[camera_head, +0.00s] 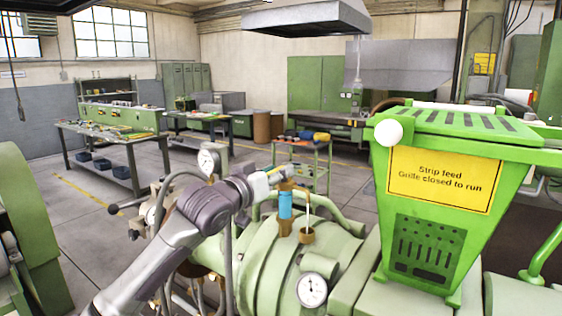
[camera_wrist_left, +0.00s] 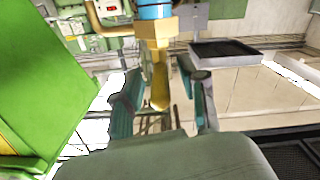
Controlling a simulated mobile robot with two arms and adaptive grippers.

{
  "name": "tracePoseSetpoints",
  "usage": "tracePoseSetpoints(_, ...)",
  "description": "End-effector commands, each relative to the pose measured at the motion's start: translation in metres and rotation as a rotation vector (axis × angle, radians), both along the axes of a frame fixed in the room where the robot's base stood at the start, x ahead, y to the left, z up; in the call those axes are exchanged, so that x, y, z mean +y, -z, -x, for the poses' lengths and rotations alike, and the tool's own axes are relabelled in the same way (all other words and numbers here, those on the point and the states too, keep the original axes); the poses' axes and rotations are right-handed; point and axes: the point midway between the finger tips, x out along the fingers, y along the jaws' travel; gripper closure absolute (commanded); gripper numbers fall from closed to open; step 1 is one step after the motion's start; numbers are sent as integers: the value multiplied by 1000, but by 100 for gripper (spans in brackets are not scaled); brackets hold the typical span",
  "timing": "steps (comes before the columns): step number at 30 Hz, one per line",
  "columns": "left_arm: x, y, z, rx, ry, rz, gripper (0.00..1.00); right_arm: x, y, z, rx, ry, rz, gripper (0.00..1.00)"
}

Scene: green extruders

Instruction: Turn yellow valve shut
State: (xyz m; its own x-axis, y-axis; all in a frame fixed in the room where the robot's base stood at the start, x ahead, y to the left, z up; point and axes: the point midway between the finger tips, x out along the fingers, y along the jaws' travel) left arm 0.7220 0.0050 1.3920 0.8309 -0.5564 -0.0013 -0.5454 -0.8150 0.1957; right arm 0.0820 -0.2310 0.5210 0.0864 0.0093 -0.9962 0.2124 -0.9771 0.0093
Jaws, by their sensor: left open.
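The yellow valve shows in the left wrist view as a yellow lever (camera_wrist_left: 159,92) hanging from a brass-coloured fitting (camera_wrist_left: 156,27) with a blue cylinder at the top. In the head view the blue cylinder (camera_head: 285,205) stands upright on the green extruder barrel, and the valve's yellow-brown top (camera_head: 286,186) shows just above it, partly hidden by my gripper. My left gripper (camera_head: 279,175) reaches in from the left at that height. In the wrist view my left gripper (camera_wrist_left: 164,98) is open, with the lever between its two fingers and visible gaps beside it. My right gripper is not in view.
A green hopper (camera_head: 435,230) with a yellow sign stands close on the right. A thin upright rod on a brass base (camera_head: 307,235) stands right of the blue cylinder. Dial gauges (camera_head: 312,289) and (camera_head: 208,162) sit near my arm. Workbenches (camera_head: 110,140) stand farther back.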

Motion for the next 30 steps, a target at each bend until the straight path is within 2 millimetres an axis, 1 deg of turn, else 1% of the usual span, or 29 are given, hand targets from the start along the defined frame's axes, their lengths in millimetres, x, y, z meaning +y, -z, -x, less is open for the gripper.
tracePoseSetpoints(1,-4,-3,-6,1,0,2,58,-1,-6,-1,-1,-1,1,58)
tracePoseSetpoints(6,-10,-1,-16,-1,0,0,58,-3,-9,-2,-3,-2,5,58)
tracePoseSetpoints(15,-11,0,-18,-1,-1,0,58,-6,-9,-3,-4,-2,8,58)
tracePoseSetpoints(17,-11,0,-18,-1,-1,0,66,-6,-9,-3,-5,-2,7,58)
tracePoseSetpoints(18,-11,0,-18,-1,-1,0,73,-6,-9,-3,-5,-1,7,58)
tracePoseSetpoints(23,-11,0,-17,-1,-1,0,99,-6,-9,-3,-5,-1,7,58)
tracePoseSetpoints(30,-11,0,-17,-1,-1,0,100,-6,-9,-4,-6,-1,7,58)
